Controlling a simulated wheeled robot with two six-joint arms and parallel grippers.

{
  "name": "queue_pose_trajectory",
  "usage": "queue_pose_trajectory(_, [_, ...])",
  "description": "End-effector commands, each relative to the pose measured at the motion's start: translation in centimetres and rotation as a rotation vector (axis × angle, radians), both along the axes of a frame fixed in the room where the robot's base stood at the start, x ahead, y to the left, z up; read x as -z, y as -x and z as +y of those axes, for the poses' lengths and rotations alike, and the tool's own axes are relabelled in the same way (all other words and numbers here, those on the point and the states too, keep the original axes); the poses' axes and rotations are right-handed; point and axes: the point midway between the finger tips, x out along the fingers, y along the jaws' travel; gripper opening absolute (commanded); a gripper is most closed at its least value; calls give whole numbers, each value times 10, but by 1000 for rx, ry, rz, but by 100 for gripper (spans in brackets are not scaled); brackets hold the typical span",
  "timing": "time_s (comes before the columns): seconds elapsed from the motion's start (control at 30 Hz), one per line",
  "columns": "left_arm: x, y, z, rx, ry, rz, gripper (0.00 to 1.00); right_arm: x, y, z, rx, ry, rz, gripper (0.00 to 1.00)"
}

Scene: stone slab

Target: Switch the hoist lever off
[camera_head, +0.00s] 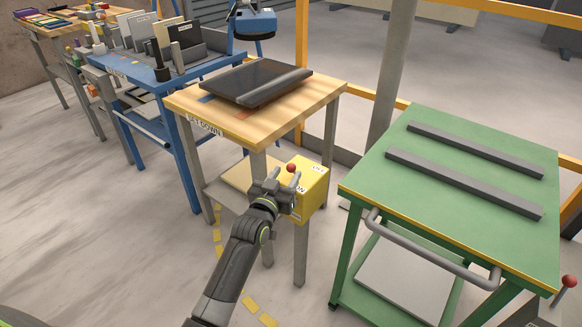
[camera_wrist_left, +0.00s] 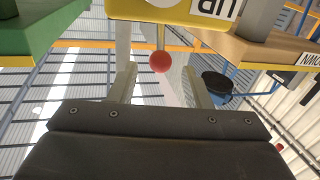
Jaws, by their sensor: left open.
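The hoist lever's red knob (camera_head: 291,168) shows at the yellow box (camera_head: 315,183), which is fixed at the corner of the wooden table. My left gripper (camera_head: 281,186) is open right in front of the box, close to the knob. In the left wrist view the red knob (camera_wrist_left: 160,62) sits on a thin stalk from the yellow box (camera_wrist_left: 172,10), and appears between the two open fingers (camera_wrist_left: 159,80). Neither finger visibly touches it. The depth between knob and fingertips is hard to judge. Labels on the box are partly hidden by the gripper. My right gripper is out of view.
The wooden table (camera_head: 325,90) carries a dark slab (camera_head: 258,80) on its top. A green cart (camera_head: 455,180) with two grey bars stands to the right. Another red knob (camera_head: 569,281) is at the lower right edge. A blue bench (camera_head: 160,80) stands behind left.

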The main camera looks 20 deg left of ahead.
Motion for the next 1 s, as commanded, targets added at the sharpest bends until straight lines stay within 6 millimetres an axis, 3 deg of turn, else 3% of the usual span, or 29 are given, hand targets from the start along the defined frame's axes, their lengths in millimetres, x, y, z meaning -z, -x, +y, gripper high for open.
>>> queue_pose_trajectory(0.1, [0, -19, -1, 1, -2, -1, 44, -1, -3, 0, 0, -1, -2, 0])
queue_pose_trajectory(0.3, [0, -37, -3, 0, -1, -1, 44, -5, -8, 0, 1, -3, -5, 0])
queue_pose_trajectory(0.7, [0, -42, -3, 0, 0, 0, 44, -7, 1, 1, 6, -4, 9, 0])
queue_pose_trajectory(1.0, [0, -42, -3, 0, 0, 0, 5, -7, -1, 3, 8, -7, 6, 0])
